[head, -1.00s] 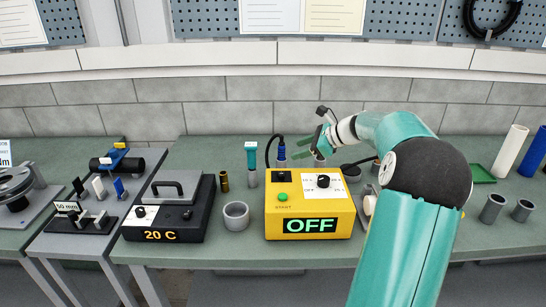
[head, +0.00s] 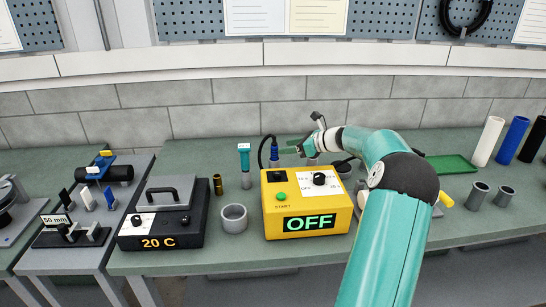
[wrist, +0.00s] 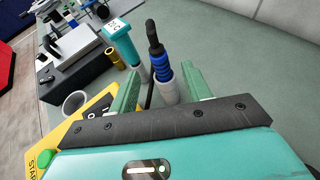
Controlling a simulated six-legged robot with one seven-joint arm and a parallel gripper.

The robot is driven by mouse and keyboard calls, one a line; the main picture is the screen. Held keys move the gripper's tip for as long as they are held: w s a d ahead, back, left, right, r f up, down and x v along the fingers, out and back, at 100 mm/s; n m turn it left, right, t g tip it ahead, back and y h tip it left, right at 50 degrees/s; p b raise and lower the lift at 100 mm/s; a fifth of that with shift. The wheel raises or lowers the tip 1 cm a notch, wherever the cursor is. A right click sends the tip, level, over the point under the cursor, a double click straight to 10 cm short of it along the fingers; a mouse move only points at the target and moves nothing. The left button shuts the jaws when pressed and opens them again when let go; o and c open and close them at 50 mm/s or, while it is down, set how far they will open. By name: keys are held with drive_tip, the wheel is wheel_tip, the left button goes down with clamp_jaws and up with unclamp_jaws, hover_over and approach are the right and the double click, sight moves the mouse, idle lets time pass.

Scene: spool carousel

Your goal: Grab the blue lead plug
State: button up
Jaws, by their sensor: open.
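The blue lead plug (head: 274,146) stands upright in a grey holder behind the yellow OFF box (head: 308,223), with a black cable arching from its top. In the wrist view the ribbed blue plug (wrist: 161,67) shows between the two green fingers, somewhat beyond them. My gripper (wrist: 160,88) is open and empty, its fingers on either side of the plug's line. In the head view my gripper (head: 290,147) is just right of the plug, pointing left at about its height. I cannot tell whether a finger touches it.
A teal-capped tool (head: 244,160) stands left of the plug, with a brass cylinder (head: 218,185) and a grey cup (head: 234,218) nearby. A black heater box (head: 161,218) is further left. Grey cups (head: 478,194) and a green tray (head: 450,165) lie right.

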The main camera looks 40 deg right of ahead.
sight(274, 149)
drive_tip(key=x, duration=0.6)
drive_tip(key=shift+w+a+f, duration=0.15)
drive_tip(key=shift+w+f, duration=0.05)
drive_tip(key=shift+w, duration=0.1)
drive_tip(key=shift+c, duration=0.2)
clamp_jaws()
